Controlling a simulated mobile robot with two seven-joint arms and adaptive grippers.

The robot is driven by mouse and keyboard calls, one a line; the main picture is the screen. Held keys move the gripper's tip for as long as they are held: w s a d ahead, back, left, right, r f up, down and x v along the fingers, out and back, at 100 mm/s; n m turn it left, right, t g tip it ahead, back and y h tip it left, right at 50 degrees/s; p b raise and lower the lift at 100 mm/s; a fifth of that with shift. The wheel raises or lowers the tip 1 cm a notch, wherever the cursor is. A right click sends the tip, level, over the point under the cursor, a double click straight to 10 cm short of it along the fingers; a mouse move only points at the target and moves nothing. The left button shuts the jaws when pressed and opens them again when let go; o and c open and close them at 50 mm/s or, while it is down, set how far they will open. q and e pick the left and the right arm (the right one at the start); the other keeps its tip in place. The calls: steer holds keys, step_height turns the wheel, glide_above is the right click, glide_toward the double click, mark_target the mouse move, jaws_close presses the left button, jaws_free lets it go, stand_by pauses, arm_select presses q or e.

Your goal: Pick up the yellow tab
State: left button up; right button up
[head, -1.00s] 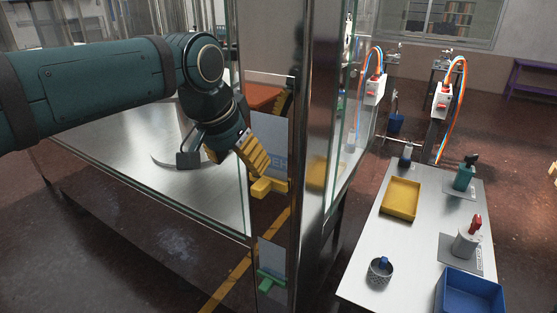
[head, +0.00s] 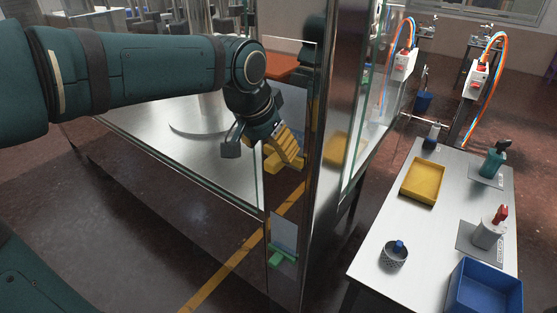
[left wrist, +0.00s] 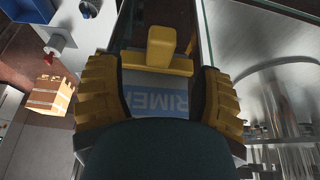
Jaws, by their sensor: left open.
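The yellow tab (head: 272,164) is a small T-shaped piece on the narrow panel at the corner of the glass enclosure. My right gripper is out of view.
A green tab (head: 283,259) sits lower on the same corner. A metal corner post (head: 322,200) stands right beside my gripper. Right of it, a white table (head: 385,265) holds a yellow tray (head: 424,183), a blue bin (head: 484,290) and a mesh cup (head: 394,257).

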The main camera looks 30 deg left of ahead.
mark_target(275, 157)
arm_select(q)
steer(key=x, duration=0.4)
steer(key=shift+f, duration=0.4)
jaws_close()
